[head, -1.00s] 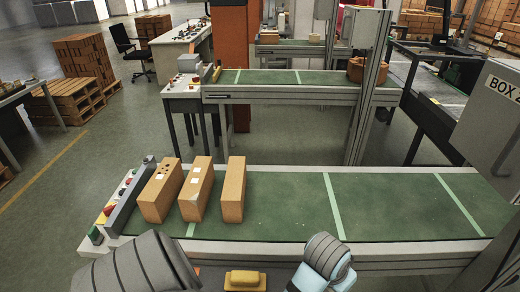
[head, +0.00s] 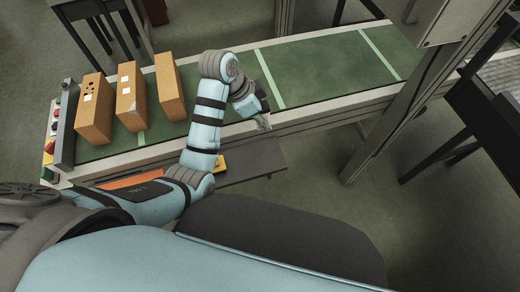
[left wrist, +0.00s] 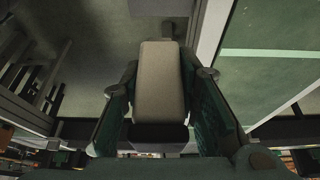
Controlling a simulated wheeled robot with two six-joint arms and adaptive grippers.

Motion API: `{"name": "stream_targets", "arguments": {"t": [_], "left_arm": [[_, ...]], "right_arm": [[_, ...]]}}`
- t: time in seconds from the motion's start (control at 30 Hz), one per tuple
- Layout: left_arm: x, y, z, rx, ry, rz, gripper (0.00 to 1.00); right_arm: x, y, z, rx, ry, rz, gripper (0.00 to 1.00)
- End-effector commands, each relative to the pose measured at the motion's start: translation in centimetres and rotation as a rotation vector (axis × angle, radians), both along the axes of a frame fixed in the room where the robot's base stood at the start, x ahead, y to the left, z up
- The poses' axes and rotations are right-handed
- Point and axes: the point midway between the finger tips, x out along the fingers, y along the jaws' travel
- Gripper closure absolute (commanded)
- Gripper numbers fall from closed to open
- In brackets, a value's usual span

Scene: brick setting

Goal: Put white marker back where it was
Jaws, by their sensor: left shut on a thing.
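My left gripper (head: 262,118) hangs over the near edge of the green conveyor, right of the bricks. In the left wrist view, its fingers (left wrist: 160,105) are shut on a long pale block with a rounded end, taken as the white marker (left wrist: 160,80). In the head view the held thing is small and hard to make out. My right gripper is out of view.
The green belt (head: 320,75) is clear right of the bricks, with pale cross stripes. A grey shelf (head: 250,165) below its near edge holds a partly hidden yellow item (head: 222,163). A metal post (head: 405,115) rises at the right. Buttons (head: 50,145) line the left end.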

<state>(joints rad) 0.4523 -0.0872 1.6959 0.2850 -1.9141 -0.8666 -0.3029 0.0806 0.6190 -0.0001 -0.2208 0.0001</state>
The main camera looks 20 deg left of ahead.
Motion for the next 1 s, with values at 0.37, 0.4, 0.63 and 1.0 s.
{"name": "stream_targets", "arguments": {"t": [0.37,0.4,0.63,1.0], "left_arm": [[-0.2,0.1,-13.6,0.001,0.004,0.005,0.90],[-0.2,0.1,-14.1,0.002,0.003,0.006,0.90],[-0.2,0.1,-18.0,0.002,0.002,0.007,0.90],[-0.1,0.1,-18.4,0.002,0.001,0.007,0.69]], "right_arm": [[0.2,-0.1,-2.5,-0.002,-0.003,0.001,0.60],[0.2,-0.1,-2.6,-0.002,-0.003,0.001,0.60],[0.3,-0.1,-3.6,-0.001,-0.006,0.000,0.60],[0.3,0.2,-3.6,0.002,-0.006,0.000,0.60]]}}
